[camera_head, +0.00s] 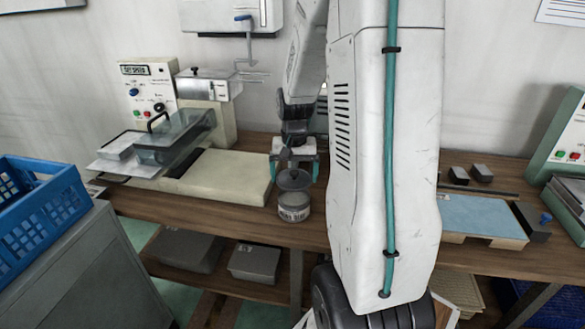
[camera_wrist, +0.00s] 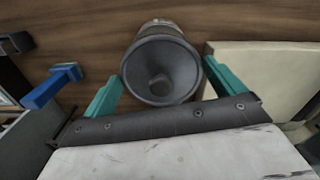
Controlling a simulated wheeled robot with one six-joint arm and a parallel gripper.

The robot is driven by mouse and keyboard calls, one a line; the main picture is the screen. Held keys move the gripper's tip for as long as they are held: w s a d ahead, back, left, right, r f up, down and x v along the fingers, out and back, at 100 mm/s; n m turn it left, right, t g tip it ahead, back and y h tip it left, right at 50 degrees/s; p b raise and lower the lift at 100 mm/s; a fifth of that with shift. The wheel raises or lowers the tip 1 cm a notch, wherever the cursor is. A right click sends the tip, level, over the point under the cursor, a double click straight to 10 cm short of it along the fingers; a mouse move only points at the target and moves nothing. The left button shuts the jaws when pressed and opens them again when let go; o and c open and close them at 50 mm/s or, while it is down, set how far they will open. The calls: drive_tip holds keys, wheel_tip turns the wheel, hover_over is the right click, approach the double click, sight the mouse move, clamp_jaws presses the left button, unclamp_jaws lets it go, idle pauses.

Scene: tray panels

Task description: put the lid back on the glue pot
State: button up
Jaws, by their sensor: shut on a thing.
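The glue pot (camera_head: 293,212) is a short, pale, round tin with a label, standing upright on the wooden bench. Its lid (camera_head: 294,181) is a dark grey disc just above the pot's mouth in the head view. In the wrist view the lid (camera_wrist: 135,75) shows as a round grey face with a raised middle, and it hides most of the pot. My gripper (camera_head: 295,169) is shut on the lid, with a teal finger at each side of it. I cannot tell whether the lid touches the pot's rim.
A cream machine base (camera_head: 235,176) stands close left of the pot. A blue crate (camera_head: 38,205) sits on a grey cabinet at the far left. A blue-topped tray (camera_head: 482,215) lies to the right, beyond my arm.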

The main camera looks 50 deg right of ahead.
drive_tip(key=shift+f, duration=2.25)
drive_tip(key=shift+s+a, duration=0.1)
drive_tip(key=shift+f, duration=0.2)
idle(0.4)
drive_tip(key=o, duration=0.6)
drive_tip(key=shift+r, duration=0.1)
drive_tip(key=shift+r, duration=3.45)
